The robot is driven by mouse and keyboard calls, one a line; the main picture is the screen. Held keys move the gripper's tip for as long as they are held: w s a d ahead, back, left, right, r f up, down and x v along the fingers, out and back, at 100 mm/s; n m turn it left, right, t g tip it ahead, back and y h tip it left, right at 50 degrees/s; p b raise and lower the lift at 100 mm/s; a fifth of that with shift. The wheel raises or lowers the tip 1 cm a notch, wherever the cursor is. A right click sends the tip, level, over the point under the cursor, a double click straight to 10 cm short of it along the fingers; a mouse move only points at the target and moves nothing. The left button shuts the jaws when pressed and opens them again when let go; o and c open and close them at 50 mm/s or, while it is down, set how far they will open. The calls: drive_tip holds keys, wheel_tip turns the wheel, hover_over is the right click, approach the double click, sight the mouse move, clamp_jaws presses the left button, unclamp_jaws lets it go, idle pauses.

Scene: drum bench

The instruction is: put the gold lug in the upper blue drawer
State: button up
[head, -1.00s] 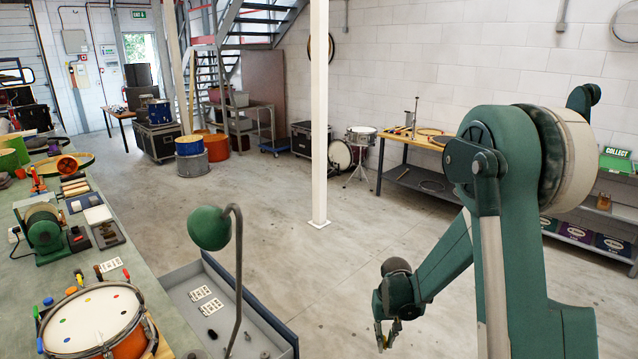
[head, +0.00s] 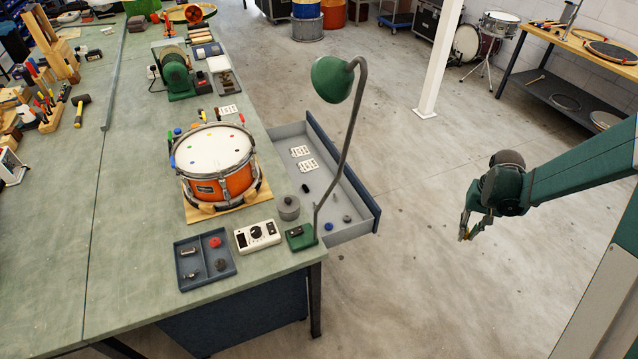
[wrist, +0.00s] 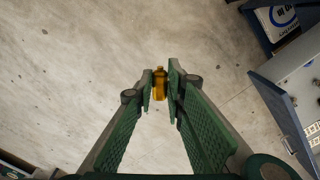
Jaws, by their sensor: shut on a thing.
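The gold lug (wrist: 160,84) is a small amber-gold piece, held between the two fingertips of my gripper (wrist: 160,78) in the wrist view. In the head view my gripper (head: 464,232) hangs over the open floor, to the right of the drawer and apart from it; only a trace of gold shows at its tips. The blue drawer (head: 372,208) is pulled out from the bench, with a grey inside and a blue front. It holds white cards, a blue knob and small dark pieces. Its front edge shows at the right of the wrist view (wrist: 284,118).
A green desk lamp (head: 332,80) on a bent stem stands at the bench corner, crossing the drawer in the head view. An orange snare drum (head: 218,165), a white meter box (head: 257,236) and a dark divided tray (head: 204,260) lie on the bench. A white post (head: 440,60) stands behind.

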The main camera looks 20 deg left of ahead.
drive_tip(key=shift+r, duration=0.85)
drive_tip(key=w+a+f+m+b, duration=0.1)
drive_tip(key=w+a+m+b, duration=0.45)
drive_tip(key=w+a, duration=0.8)
drive_tip(key=m+b, duration=0.8)
drive_tip(key=m, duration=1.5)
hover_over(324, 181)
drive_tip(key=shift+n, duration=0.25)
wheel_tip(324, 181, down, 16)
drive_tip(key=shift+w+a+f, duration=0.1)
drive_tip(key=shift+a+f, duration=0.05)
drive_tip(key=shift+f, duration=0.05)
drive_tip(key=shift+f+b, duration=0.95)
drive_tip(key=shift+f, duration=1.55)
